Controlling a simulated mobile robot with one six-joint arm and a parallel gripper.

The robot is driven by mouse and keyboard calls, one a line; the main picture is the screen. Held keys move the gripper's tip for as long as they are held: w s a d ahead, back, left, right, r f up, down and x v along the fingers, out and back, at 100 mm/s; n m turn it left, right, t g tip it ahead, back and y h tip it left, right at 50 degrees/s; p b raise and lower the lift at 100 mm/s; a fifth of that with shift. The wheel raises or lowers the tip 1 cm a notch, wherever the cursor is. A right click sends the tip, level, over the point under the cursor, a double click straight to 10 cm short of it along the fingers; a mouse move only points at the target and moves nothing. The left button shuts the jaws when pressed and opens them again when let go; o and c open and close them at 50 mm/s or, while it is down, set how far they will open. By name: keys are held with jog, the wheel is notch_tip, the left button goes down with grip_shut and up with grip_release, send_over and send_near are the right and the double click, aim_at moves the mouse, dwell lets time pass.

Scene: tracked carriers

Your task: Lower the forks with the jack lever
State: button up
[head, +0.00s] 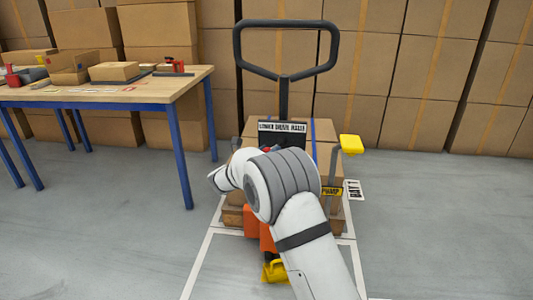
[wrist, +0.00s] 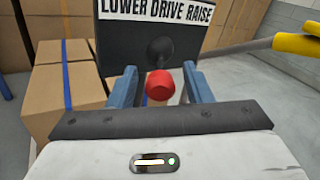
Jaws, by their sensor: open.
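The jack lever's red knob (wrist: 160,84) shows in the wrist view, in front of a black panel (wrist: 150,45) lettered LOWER DRIVE RAISE. My gripper (wrist: 160,72) is open, with one blue finger on each side of the knob. A gap shows between the knob and each finger. In the head view the pallet jack's black loop handle (head: 284,72) stands above the lettered label (head: 282,127). The forks are hidden behind my arm and the load.
A yellow-tipped pump lever (head: 351,144) stands right of the panel, by a PUMP tag (head: 331,192). Cartons (head: 325,150) sit behind the handle. A workbench (head: 120,92) stands left. Stacked boxes (head: 420,90) line the back. Floor at right is clear.

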jog(key=shift+c, duration=0.3)
grip_shut()
jog(key=shift+a, duration=0.15)
